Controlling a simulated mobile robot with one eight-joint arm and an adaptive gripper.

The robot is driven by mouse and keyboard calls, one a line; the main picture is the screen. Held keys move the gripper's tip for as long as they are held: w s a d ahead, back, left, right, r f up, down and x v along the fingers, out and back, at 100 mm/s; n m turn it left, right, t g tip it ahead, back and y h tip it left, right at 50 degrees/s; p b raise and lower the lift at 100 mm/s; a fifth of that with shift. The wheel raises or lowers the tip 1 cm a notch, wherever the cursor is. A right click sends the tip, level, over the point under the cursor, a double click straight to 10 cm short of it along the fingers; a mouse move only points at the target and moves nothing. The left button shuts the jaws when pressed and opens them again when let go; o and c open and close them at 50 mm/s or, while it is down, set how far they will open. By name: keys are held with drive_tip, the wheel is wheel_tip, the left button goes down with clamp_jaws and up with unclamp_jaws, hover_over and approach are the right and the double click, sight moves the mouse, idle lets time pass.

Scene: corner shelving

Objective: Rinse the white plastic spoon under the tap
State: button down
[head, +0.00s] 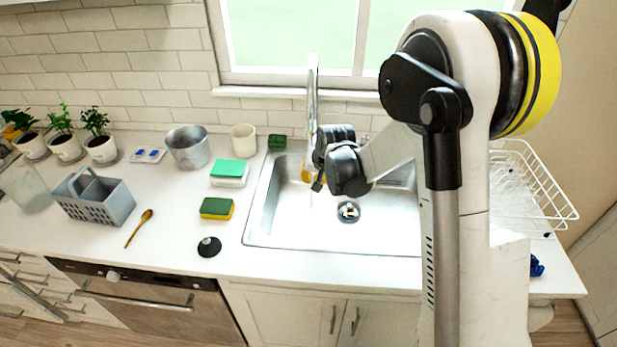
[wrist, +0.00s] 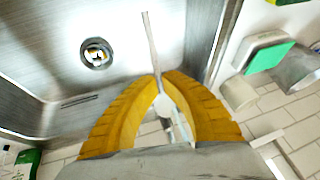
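In the wrist view my gripper's yellow fingers (wrist: 158,76) are closed together at their tips on the white plastic spoon (wrist: 151,42). A long thin part of the spoon sticks out past the tips over the sink, and a pale rounded part shows between the fingers. In the head view my gripper (head: 308,174) is over the left part of the steel sink (head: 272,217), close to the tap (head: 312,95), and mostly hidden behind my wrist. The tap stands at the sink's back edge. I cannot see water running.
The drain (head: 348,212) is in the sink floor. Left of the sink are sponges (head: 216,208), a black-based brush (head: 209,247), a wooden spoon (head: 139,228), a metal pot (head: 188,147) and a grey caddy (head: 95,200). A white dish rack (head: 540,190) stands right.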

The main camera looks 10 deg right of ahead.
drive_tip(key=s+a+b, duration=0.1)
drive_tip(key=s+a, duration=0.3)
drive_tip(key=s, duration=0.2)
drive_tip(key=shift+s, duration=0.4)
drive_tip(key=shift+a+r, duration=0.1)
idle(1.2)
drive_tip(key=s+a+r+p, duration=0.2)
drive_tip(key=s+r, duration=0.1)
drive_tip(key=s, duration=0.1)
drive_tip(key=shift+s+a+r, duration=0.15)
drive_tip(key=shift+a+r, duration=0.15)
drive_tip(key=shift+r, duration=0.1)
idle(0.6)
